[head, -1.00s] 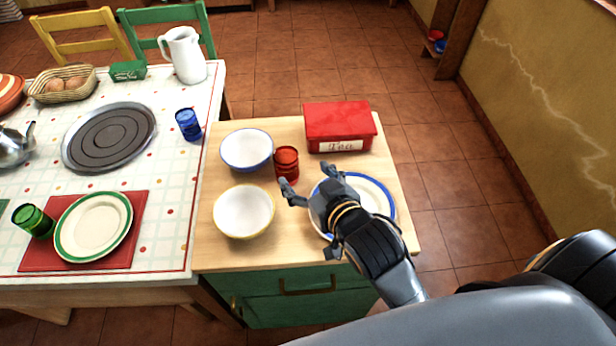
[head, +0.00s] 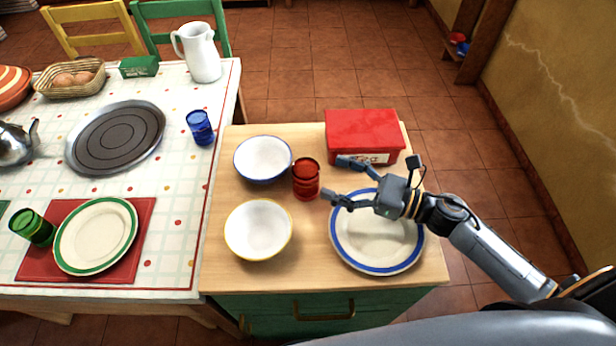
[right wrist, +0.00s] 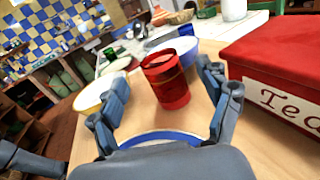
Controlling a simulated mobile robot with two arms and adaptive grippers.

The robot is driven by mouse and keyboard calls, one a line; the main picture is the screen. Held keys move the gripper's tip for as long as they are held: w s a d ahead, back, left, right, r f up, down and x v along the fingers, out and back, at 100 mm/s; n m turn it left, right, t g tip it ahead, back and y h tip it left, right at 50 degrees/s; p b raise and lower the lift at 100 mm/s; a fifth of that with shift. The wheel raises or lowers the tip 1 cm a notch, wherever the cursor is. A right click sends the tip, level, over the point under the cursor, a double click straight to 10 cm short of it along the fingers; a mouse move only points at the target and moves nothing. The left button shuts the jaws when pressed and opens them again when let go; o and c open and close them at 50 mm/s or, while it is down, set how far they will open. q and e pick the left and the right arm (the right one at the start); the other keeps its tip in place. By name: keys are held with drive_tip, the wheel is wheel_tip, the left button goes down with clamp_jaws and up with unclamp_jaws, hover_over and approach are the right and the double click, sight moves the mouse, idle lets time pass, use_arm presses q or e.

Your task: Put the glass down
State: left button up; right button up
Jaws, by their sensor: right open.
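A red glass (head: 306,179) stands upright on the wooden counter (head: 310,275), to the right of two bowls. It also shows in the right wrist view (right wrist: 166,82), ahead of and between the spread fingers. My right gripper (head: 335,178) is open and empty, its fingertips just to the right of the glass and apart from it. My left gripper does not show in the head view.
A blue-rimmed plate (head: 377,247) lies below my right gripper. A red tea tin (head: 364,134) stands close behind it. A blue-rimmed bowl (head: 263,158) and a yellow-rimmed bowl (head: 259,229) sit left of the red glass. A white jug (head: 199,52) stands on the table.

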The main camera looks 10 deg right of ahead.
sight(318, 174)
drive_tip(key=shift+f+n+g, duration=0.2)
drive_tip(key=shift+n+g, duration=0.1)
drive_tip(key=shift+n, duration=0.3)
drive_tip(key=shift+a+r, duration=0.1)
drive_tip(key=shift+a, duration=0.15)
drive_tip(key=p+x, duration=0.2)
drive_tip(key=x, duration=0.3)
drive_tip(key=shift+w+a+p, duration=0.15)
drive_tip(key=shift+w+p, duration=0.15)
drive_tip(key=shift+p, duration=0.1)
drive_tip(key=shift+w+a+f, duration=0.2)
drive_tip(key=shift+w+a, duration=0.1)
drive_tip(key=shift+a, duration=0.2)
drive_tip(key=c, duration=1.5)
drive_tip(key=shift+r, duration=0.1)
